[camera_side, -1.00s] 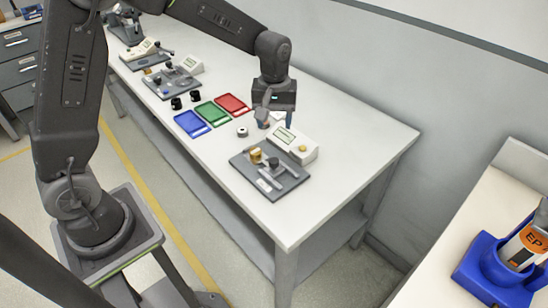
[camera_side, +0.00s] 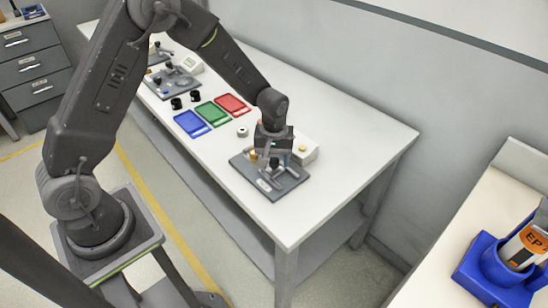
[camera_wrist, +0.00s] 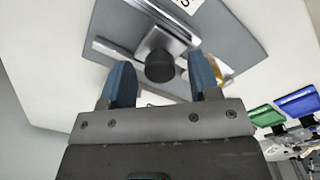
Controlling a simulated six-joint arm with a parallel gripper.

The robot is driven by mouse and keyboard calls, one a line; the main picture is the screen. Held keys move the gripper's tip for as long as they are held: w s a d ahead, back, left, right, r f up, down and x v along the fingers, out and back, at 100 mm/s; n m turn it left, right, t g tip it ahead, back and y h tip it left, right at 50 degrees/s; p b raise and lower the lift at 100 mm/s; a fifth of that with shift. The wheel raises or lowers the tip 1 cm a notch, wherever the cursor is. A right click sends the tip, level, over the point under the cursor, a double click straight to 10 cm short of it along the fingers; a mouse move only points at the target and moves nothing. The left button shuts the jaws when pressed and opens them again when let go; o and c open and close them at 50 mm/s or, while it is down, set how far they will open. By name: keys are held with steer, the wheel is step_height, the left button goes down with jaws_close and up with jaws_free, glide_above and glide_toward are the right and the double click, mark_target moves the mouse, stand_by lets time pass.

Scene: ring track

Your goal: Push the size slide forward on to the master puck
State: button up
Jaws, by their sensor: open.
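The size slide (camera_wrist: 158,40) is a silver block with a black knob (camera_wrist: 160,66), set between rails on the grey fixture plate (camera_wrist: 240,45). My gripper (camera_wrist: 161,60) is open, its two blue fingers on either side of the knob, with gaps showing. In the side view my gripper (camera_side: 270,157) is low over the plate (camera_side: 282,187) and hides most of the slide. A brass-coloured round piece, apparently the master puck (camera_side: 253,155), is beside my gripper. In the wrist view it is partly hidden behind the right finger.
A white gauge box (camera_side: 305,152) stands close behind the plate. A small white ring (camera_side: 242,131) lies to its left, beyond it blue (camera_side: 190,124), green (camera_side: 212,113) and red (camera_side: 233,104) trays. The table's right end is clear.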

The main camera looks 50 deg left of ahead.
jaws_close()
stand_by(0.4)
steer(key=shift+a, duration=1.15)
jaws_free()
